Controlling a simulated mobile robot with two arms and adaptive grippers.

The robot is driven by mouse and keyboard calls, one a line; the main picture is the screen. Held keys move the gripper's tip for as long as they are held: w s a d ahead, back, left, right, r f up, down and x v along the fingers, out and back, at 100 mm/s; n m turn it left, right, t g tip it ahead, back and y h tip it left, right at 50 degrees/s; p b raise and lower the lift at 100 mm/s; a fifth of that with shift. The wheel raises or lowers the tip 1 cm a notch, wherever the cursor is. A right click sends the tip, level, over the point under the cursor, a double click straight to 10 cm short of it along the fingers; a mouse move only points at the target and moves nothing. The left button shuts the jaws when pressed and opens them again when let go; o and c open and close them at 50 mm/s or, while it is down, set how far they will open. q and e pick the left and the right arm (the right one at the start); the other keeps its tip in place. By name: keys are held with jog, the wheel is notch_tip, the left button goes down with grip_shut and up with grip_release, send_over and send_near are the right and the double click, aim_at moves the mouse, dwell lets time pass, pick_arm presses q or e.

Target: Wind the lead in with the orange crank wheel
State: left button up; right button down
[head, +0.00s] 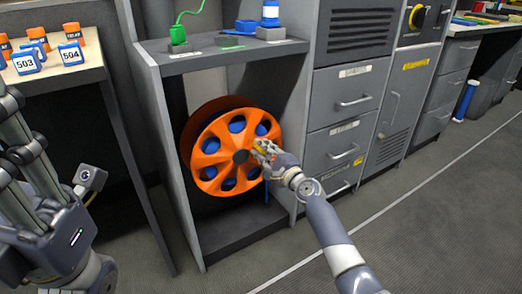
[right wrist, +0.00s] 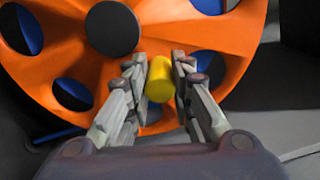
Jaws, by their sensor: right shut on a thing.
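The orange crank wheel (head: 213,143) stands upright in an open grey cabinet in the head view. It has several holes with blue showing through and a dark hub (head: 241,156). In the right wrist view the wheel (right wrist: 180,30) fills the upper half. A yellow crank knob (right wrist: 160,79) sticks out from its face, right of and below the hub. My right gripper (right wrist: 160,77) is shut on the knob, with a finger on each side. In the head view my right gripper (head: 262,152) is at the wheel's right side. A blue lead (head: 266,192) hangs at the wheel's lower right. My left arm is at the left edge; its fingertips are not clear.
The grey cabinet (head: 150,110) has side walls close around the wheel. On its top are a green plug (head: 178,36) with a cable and a blue plug (head: 270,14). Drawers (head: 340,105) stand to the right. A table (head: 60,72) with numbered blocks is at the left. The floor in front is clear.

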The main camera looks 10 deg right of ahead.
jog(key=shift+f+m, duration=0.3)
jog(key=shift+m, duration=0.1)
jog(key=c, duration=1.4)
grip_release()
jog(key=shift+o, duration=0.2)
jog(key=v, duration=1.2)
jog(key=shift+d, duration=0.1)
